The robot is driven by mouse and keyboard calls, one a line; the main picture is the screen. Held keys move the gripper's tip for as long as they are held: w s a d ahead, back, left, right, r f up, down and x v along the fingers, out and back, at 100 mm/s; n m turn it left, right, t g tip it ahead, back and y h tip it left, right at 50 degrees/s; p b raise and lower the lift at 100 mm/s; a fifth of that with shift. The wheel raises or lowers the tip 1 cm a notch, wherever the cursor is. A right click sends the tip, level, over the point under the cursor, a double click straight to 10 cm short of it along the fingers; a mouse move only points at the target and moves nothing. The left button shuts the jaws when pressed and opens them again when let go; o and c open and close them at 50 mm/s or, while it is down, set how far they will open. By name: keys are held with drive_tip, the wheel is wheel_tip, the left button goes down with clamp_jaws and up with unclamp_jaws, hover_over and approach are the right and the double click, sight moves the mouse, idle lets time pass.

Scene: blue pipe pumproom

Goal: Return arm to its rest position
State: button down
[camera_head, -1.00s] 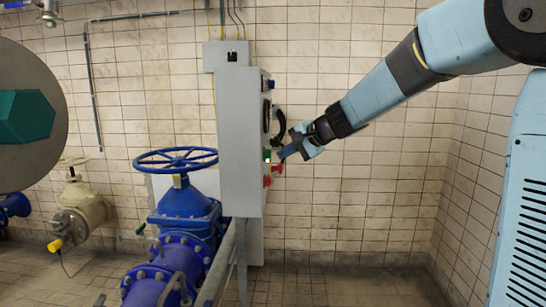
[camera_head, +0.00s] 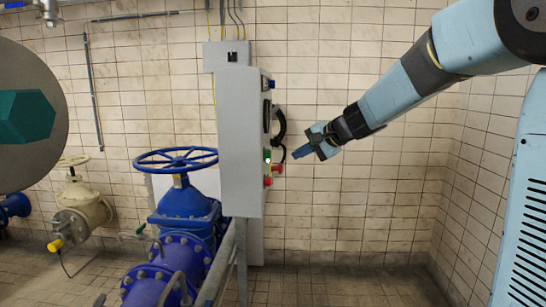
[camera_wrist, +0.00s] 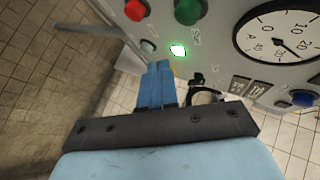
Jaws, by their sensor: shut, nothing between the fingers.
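My gripper (camera_head: 300,153) is at the end of my light-blue arm, to the right of the grey control cabinet and apart from it in the head view. In the wrist view my gripper (camera_wrist: 160,66) has its two blue fingers together with nothing between them.
A blue valve with a handwheel (camera_head: 176,160) stands left of the cabinet on blue pipework. A cream valve (camera_head: 78,210) is farther left. A black handle (camera_head: 280,127) sticks out from the cabinet's right side. The tiled wall area (camera_head: 350,210) below my arm is clear.

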drive_tip(key=s+d+f+n+h, duration=0.2)
drive_tip(key=s+d, duration=0.4)
drive_tip(key=s, duration=0.5)
drive_tip(key=s+d+f+n+h, duration=0.2)
drive_tip(key=s+d+h, duration=0.2)
drive_tip(key=s, duration=0.7)
drive_tip(key=s+d+f+n+g+h, duration=0.1)
drive_tip(key=s+d+f+h, duration=0.1)
drive_tip(key=s+d, duration=0.6)
drive_tip(key=s+h, duration=0.1)
drive_tip(key=s, duration=0.2)
drive_tip(key=shift+s+d+f+n, duration=0.2)
drive_tip(key=shift+n, duration=0.2)
